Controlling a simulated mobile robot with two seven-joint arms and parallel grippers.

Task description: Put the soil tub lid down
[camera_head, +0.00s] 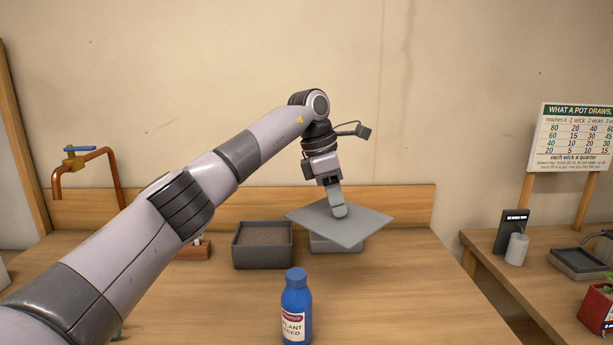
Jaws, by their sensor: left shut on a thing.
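The soil tub lid (362,229) is a flat grey square plate. My left gripper (338,207) is shut on it near its middle and holds it roughly level. The lid overlaps a grey box (336,244) in the picture and hides most of it; I cannot tell whether they touch. The open soil tub (263,260), dark grey with brown soil inside, stands on the wooden bench to the left of the lid. My right gripper is not in view.
A blue plant feed bottle (296,308) stands at the front of the bench. A copper tap (86,165) is at the left. A side table (550,272) at the right holds a tray (578,262) and a red pot (597,308). The bench right of the bottle is clear.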

